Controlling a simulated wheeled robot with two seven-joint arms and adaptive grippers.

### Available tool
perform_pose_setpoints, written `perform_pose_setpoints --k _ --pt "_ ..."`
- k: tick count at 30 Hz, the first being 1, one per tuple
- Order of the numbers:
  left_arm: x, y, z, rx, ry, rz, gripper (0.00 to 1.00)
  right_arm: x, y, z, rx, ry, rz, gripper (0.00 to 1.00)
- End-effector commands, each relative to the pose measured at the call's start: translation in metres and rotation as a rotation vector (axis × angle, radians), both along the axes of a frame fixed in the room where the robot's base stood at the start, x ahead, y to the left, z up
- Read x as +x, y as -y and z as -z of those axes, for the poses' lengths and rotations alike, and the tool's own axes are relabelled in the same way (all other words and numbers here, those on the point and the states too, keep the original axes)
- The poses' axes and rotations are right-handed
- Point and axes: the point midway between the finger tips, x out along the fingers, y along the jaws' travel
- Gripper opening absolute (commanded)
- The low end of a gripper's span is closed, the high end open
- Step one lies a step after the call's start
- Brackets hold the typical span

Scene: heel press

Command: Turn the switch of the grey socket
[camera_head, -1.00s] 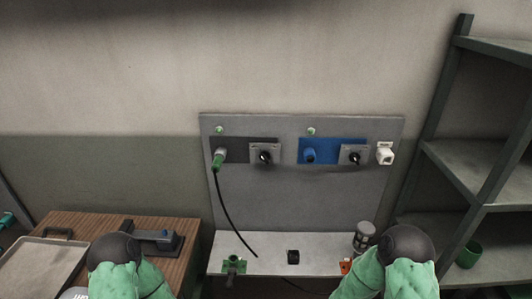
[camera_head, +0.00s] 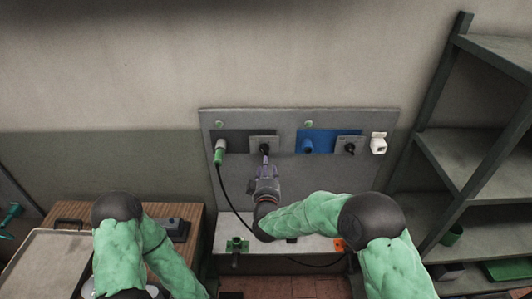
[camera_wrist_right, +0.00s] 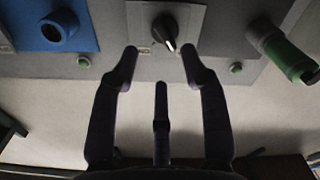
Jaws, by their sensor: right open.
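The grey socket (camera_head: 232,138) is a dark grey plate on the upright panel, with a green plug (camera_head: 219,154) in it and a black cable hanging down. Its switch, a black rotary knob with a pale mark (camera_wrist_right: 165,30), sits on a light grey plate (camera_head: 257,140) to the right of the socket. My right gripper (camera_head: 264,158) is just in front of this knob. In the wrist view my right gripper (camera_wrist_right: 160,52) is open, with a fingertip on either side below the knob and nothing between them. My left gripper is out of view; only its arm shows.
A blue socket (camera_head: 318,137) with its own black knob (camera_head: 349,149) is to the right, then a white socket (camera_head: 378,145). A shelf below the panel holds a green fixture (camera_head: 237,245). A metal rack (camera_head: 440,130) stands at the right, a wooden table at the left.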

Motion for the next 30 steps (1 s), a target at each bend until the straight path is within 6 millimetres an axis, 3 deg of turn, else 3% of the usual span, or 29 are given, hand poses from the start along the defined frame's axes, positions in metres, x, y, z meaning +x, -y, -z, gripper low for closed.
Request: perform_pose_setpoints --k 6,12,26,30 --pt "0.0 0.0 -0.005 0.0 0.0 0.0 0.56 0.04 0.0 0.0 0.001 -0.001 0.0 0.45" --pt "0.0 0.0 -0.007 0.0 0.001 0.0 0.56 0.065 0.0 0.0 0.001 -0.002 -0.001 0.45" --pt "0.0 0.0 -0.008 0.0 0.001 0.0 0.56 0.076 0.0 0.0 0.001 -0.002 -0.002 0.45" --pt "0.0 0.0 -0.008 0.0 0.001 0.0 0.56 0.076 0.0 0.0 0.001 -0.002 -0.002 0.11"
